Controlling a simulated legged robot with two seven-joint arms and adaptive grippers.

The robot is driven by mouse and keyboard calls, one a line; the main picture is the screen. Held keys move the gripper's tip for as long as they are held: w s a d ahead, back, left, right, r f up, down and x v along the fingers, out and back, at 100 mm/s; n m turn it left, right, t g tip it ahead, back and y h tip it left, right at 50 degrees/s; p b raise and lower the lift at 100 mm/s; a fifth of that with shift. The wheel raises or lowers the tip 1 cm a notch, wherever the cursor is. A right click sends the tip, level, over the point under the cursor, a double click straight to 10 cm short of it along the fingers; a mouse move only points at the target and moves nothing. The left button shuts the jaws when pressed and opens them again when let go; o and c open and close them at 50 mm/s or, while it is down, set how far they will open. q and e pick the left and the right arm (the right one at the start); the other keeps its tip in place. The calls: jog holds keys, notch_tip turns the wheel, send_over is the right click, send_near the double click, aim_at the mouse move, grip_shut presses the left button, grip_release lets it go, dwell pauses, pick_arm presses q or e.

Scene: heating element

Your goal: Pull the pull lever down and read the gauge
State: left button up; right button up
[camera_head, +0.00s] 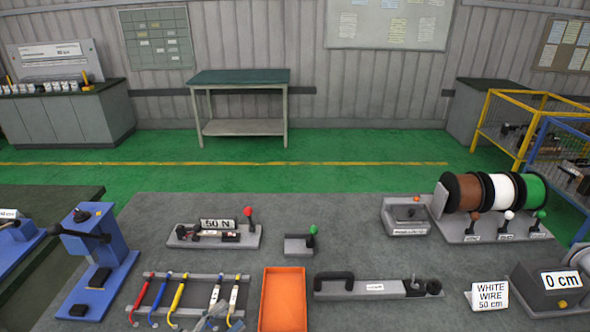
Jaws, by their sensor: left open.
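A grey fixture (213,237) stands on the grey table, with a small sign reading "50 N" (217,224) on it. A lever with a red knob (248,212) stands upright at its right end. To its right, a smaller grey block (298,246) has a lever with a green knob (313,230). I cannot tell for sure which lever is the pull lever. My left gripper (212,320) is at the bottom edge, partly cut off, open, by the lower ends of the coloured-handled tools, well short of the fixture. My right gripper is out of view.
A rack (194,277) of coloured-handled tools and an orange tray (284,300) lie in front of the fixture. A blue press (95,250) stands at left. Wire spools (500,190), a "WHITE WIRE 50 cm" sign (490,295) and a "0 cm" display (560,280) are at right.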

pick_arm(q)
jog(key=s+a+f+n+t+y, duration=0.2)
jog(key=a+f+n+t+y, duration=0.1)
jog(key=a+f+n+y, duration=1.3)
jog(key=s+a+f+m+g+y, duration=0.15)
jog(key=s+a+f+g, duration=0.25)
jog(key=s+f+g, duration=0.55)
jog(key=s+a+f+m+g+y, duration=0.1)
jog(key=s+a+f+g+y, duration=0.25)
jog(key=s+f, duration=0.6)
jog(key=s+d+f+n+g+h, duration=0.1)
jog(key=s+d+n+h, duration=0.25)
jog(key=d, duration=0.55)
jog(key=s+d+n+h, duration=0.2)
jog(key=d+n+h, duration=0.15)
jog(key=d, duration=0.55)
jog(key=s+f+p, duration=0.1)
jog(key=f+p, duration=0.3)
jog(key=f, duration=0.6)
jog(key=s+f+g+y+p, duration=0.1)
jog(key=s+f+p, duration=0.1)
jog(key=f, duration=0.8)
jog(key=shift+s+a+f+p, duration=0.3)
jog(key=shift+a+p, duration=0.1)
jog(key=shift+p, duration=0.45)
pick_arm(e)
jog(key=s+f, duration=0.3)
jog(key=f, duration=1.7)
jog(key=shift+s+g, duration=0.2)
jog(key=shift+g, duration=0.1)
